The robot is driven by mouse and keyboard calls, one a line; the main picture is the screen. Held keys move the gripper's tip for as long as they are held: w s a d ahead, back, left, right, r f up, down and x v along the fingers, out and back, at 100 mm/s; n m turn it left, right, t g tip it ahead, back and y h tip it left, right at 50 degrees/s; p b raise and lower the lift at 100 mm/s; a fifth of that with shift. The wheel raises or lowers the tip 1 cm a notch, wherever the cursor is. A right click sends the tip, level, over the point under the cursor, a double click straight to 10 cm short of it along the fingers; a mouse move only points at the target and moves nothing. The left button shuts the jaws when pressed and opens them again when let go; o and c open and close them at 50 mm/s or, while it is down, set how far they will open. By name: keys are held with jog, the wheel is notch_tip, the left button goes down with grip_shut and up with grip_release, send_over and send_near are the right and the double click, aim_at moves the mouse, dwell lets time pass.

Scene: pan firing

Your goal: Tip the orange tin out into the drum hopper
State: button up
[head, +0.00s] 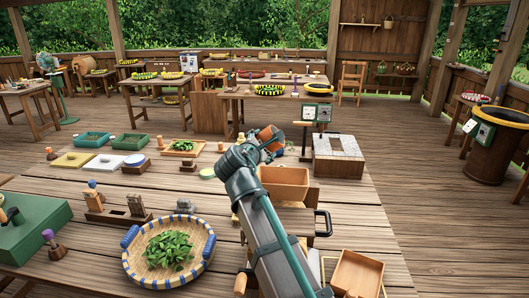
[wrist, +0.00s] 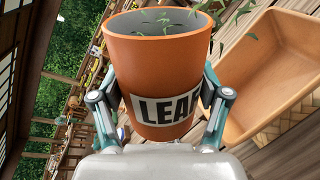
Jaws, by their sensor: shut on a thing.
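My gripper (wrist: 163,92) is shut on the orange tin (wrist: 150,62), one finger on each side. The tin has a dark grey inside and a white label reading "LEA", partly cut off by a finger. Green leaves show at its mouth, and several are loose in the air just outside the rim. In the head view the tin (head: 268,132) is tilted over on its side. An open orange-brown wooden trough (head: 285,176), which looks like the drum hopper, lies just below the tin; it also shows in the wrist view (wrist: 280,70). Its floor looks bare.
A woven basket of leaves (head: 206,239) stands at the front on the wooden table (head: 85,210). A second wooden box (head: 357,270) is at the front right, near a black handle (head: 323,223). A pale-topped box (head: 338,150) stands behind the trough.

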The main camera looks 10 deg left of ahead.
jog(key=f+m+y+b, duration=0.1)
jog(key=m, duration=0.2)
jog(key=shift+d+f+b, duration=0.1)
jog(key=shift+f+b, duration=0.1)
jog(key=shift+b, duration=0.2)
jog(key=m+y, duration=0.1)
jog(key=d+m+b, duration=0.1)
jog(key=m, duration=0.1)
jog(key=shift+f+g+y, duration=0.3)
jog(key=shift+f+y, duration=0.1)
jog(key=r+m+y, duration=0.1)
jog(key=d+r+m, duration=0.1)
jog(key=m, duration=0.1)
jog(key=shift+d+m+y, duration=0.1)
jog(key=shift+m+y, duration=0.2)
jog(key=shift+y, duration=0.1)
